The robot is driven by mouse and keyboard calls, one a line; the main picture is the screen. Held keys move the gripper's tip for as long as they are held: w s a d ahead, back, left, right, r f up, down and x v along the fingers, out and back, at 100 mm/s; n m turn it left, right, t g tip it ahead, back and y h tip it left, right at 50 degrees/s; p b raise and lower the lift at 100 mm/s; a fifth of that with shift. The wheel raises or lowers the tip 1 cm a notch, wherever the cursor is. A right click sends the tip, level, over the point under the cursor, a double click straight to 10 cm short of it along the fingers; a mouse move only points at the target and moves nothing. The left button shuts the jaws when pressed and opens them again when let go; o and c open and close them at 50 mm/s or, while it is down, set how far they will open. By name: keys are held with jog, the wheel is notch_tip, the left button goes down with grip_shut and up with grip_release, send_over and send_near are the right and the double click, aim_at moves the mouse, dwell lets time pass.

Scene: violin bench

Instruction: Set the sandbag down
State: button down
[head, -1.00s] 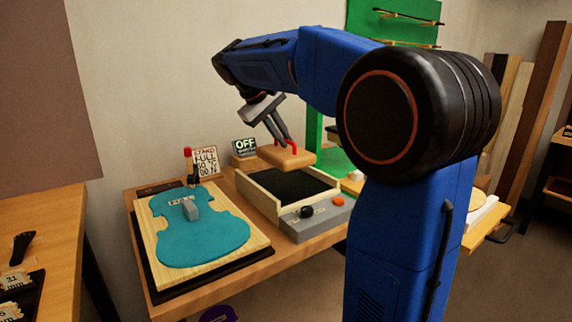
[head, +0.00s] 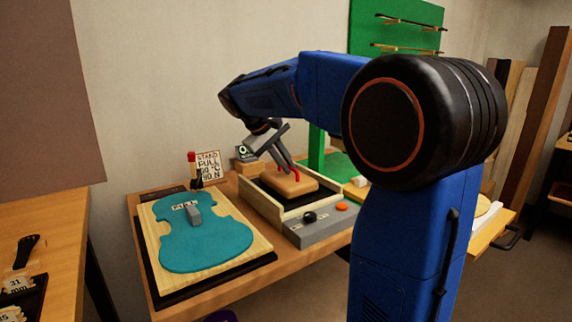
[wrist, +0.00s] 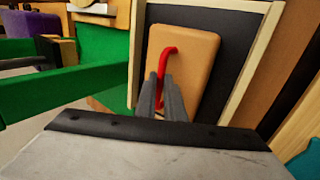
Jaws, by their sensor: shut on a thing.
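The sandbag (head: 289,187) is a tan, flat, rounded block with a red handle on top. It is over the dark bed of a wood-framed tray (head: 262,199), toward its back end. My gripper (head: 290,172) points down and is shut on the red handle. In the wrist view the sandbag (wrist: 197,48) lies within the tray's pale rim (wrist: 253,65), nearer the left wall. The gripper (wrist: 167,82) hides part of the handle. I cannot tell whether the bag's underside touches the bed.
A grey control panel (head: 322,226) with a black knob and an orange button fronts the tray. Left of it a teal violin-shaped plate (head: 205,243) lies on a pale board. A sign (head: 208,165) stands behind. A green stand (head: 317,148) is to the right.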

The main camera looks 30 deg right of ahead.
jog(key=c, duration=2.3)
grip_release()
jog(key=shift+f, duration=0.1)
jog(key=o, duration=0.5)
jog(key=shift+c, duration=0.2)
jog(key=v, duration=1.2)
jog(key=shift+s, duration=0.15)
